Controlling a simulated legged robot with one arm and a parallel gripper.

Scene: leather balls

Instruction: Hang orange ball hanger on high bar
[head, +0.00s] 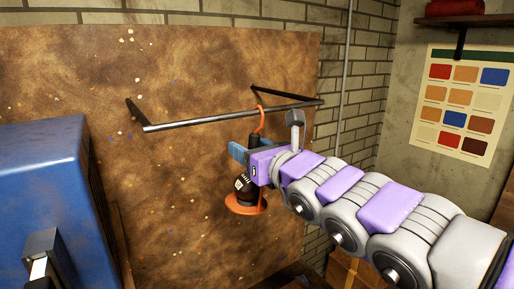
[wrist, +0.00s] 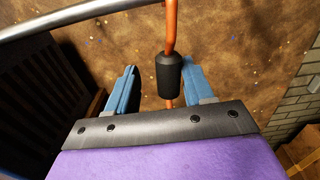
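The orange ball hanger's hook (head: 261,118) curves over the high bar (head: 215,118) near its right end in the head view. The hanger hangs below with a black grip (wrist: 169,74), a dark ball (head: 243,184) and an orange disc (head: 246,204) at the bottom. My gripper (head: 238,151) is at the grip, below the bar. In the wrist view, its blue fingers (wrist: 158,72) are apart on either side of the grip. The grip is close to the right finger, with a gap on the left; whether it touches is unclear. My gripper hides part of the hanger in the head view.
The bar's black brackets (head: 283,95) join a speckled brown panel (head: 100,75). A blue cabinet (head: 40,185) stands at the left. A colour chart (head: 462,100) hangs on the right wall under a shelf (head: 470,21). A cardboard box (head: 352,272) is low at the right.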

